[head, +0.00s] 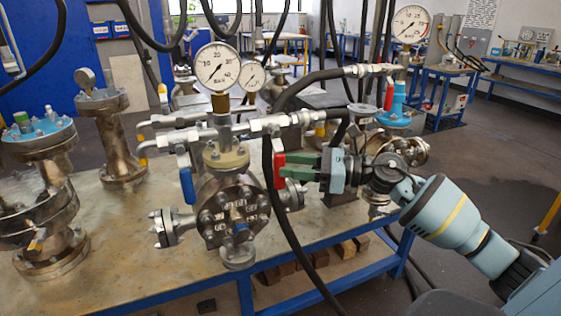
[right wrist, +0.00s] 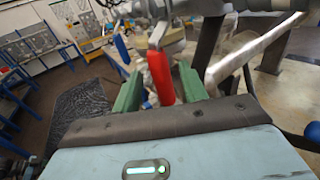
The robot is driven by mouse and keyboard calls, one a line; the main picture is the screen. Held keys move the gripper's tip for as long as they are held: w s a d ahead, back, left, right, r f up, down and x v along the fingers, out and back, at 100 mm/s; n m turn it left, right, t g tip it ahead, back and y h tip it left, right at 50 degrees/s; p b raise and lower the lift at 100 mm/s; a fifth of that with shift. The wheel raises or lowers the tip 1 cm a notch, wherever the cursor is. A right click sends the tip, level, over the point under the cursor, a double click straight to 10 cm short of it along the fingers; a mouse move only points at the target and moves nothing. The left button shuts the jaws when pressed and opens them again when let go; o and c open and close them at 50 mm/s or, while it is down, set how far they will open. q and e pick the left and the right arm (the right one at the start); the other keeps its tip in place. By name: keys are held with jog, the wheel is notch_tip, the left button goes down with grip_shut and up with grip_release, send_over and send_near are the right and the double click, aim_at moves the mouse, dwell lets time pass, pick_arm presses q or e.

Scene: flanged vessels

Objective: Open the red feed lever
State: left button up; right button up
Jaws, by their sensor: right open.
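The red feed lever (head: 279,170) hangs down from a valve on the pipe at the right of the middle vessel (head: 233,205). My right gripper (head: 292,166) comes in from the right, its green fingers at the lever. In the right wrist view the red lever (right wrist: 160,78) stands between the two open green fingers of my right gripper (right wrist: 158,88). A gap shows beside the lever; contact is not clear. My left gripper is not in view.
A blue lever (head: 187,184) hangs at the left of the same vessel. A black hose (head: 276,205) runs down close behind the red lever. Pressure gauges (head: 218,67) stand above. Another vessel with a blue flange (head: 394,120) stands behind my right gripper.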

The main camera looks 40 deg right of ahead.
aim_at(280, 164)
jog(key=x, duration=0.2)
jog(key=shift+w+a+r+p, duration=0.2)
jog(key=shift+w+p, duration=0.05)
jog(key=shift+p, duration=0.05)
jog(key=shift+w+a+f, duration=0.15)
jog(key=shift+w+a, duration=0.1)
grip_shut()
